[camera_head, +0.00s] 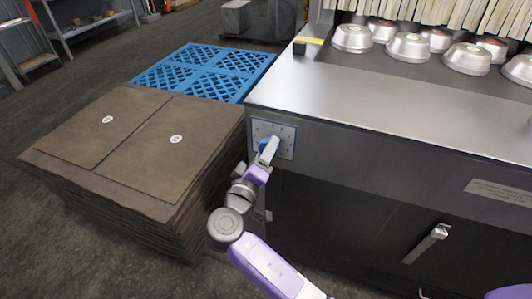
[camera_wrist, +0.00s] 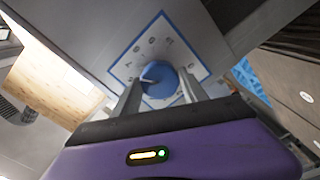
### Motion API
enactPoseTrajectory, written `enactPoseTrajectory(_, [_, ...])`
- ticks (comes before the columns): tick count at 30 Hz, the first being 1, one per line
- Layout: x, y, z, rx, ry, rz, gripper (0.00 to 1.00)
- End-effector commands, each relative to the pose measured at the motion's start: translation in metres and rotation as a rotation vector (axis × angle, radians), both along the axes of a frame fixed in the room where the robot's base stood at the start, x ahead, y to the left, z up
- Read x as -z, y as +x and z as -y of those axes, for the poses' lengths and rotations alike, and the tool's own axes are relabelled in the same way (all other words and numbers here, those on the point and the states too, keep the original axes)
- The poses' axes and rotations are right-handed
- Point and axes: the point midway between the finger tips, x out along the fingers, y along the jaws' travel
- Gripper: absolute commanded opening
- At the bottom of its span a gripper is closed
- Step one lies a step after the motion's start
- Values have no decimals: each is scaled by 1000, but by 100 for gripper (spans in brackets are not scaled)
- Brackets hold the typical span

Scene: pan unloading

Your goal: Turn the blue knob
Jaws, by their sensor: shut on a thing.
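The blue knob (camera_wrist: 160,80) sits in the middle of a white dial plate with a blue border and numbers (camera_wrist: 182,45). The dial plate is on the metal machine's front, near its left corner, in the head view (camera_head: 287,139). In the head view the knob (camera_head: 263,145) is mostly hidden behind my gripper (camera_head: 268,152). In the wrist view my gripper (camera_wrist: 160,92) has one finger on each side of the knob and is shut on it. A light pointer mark shows on the knob's left part.
Stacked brown cardboard sheets (camera_head: 141,140) stand left of the machine, close to my arm. A blue pallet (camera_head: 205,70) lies behind them. Several metal pans (camera_head: 408,46) sit on the machine top. A door handle (camera_head: 428,243) juts out at the lower right.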

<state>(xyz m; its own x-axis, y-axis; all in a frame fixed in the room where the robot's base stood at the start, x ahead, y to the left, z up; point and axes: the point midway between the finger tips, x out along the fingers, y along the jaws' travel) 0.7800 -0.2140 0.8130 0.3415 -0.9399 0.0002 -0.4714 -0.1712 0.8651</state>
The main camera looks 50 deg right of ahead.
Motion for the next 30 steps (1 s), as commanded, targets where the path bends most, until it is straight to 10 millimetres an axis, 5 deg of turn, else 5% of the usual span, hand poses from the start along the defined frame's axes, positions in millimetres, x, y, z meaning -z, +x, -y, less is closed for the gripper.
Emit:
enactPoseTrajectory(8, [1, 0, -1, -2, 2, -3, 10])
enactPoseTrajectory(9, [1, 0, -1, -2, 2, -3, 58])
enactPoseTrajectory(11, [1, 0, -1, -1, 1, -2, 70])
enactPoseTrajectory(23, [0, -1, -4, -1, 0, -2, 72])
enactPoseTrajectory(30, [1, -13, -38, -4, -1, -3, 72])
